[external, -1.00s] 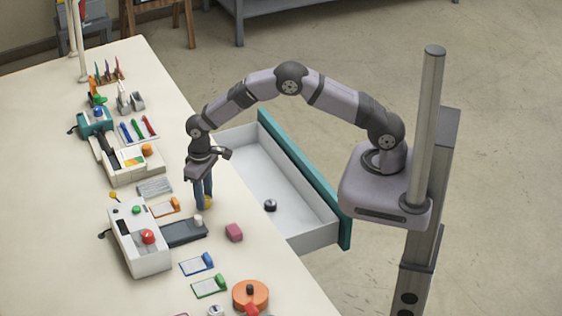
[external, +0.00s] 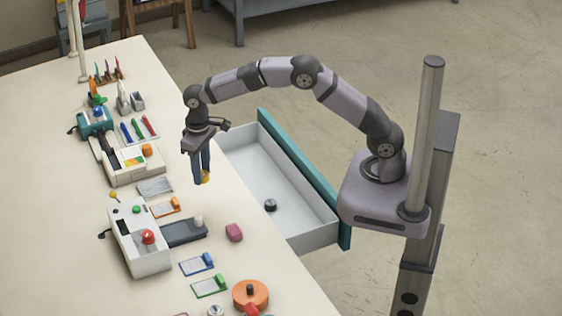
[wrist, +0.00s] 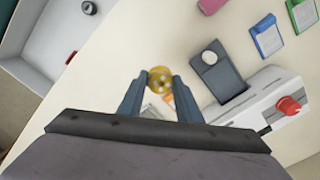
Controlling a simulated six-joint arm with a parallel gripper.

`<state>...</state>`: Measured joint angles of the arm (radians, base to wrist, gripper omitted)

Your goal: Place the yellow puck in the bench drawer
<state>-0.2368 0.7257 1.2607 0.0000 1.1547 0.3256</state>
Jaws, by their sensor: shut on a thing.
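The yellow puck (wrist: 159,80) is held between the two blue fingers of my gripper (wrist: 158,88) in the wrist view. In the external view my gripper (external: 202,178) points down over the bench, and a bit of the yellow puck (external: 205,177) shows at its fingertips, above the bench top. The bench drawer (external: 311,231) is pulled open to the right of my gripper. It has a white inside and a teal front, and a small dark knob-like piece (external: 270,205) lies in it. The drawer (wrist: 41,45) also shows at the top left of the wrist view.
A white machine with a red button (external: 140,245), a dark plate with a pale knob (external: 184,232) and a pink block (external: 234,232) stand on the bench. Blue (external: 196,264) and green (external: 209,287) clipped cards lie nearer the front. Open floor lies beyond the drawer.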

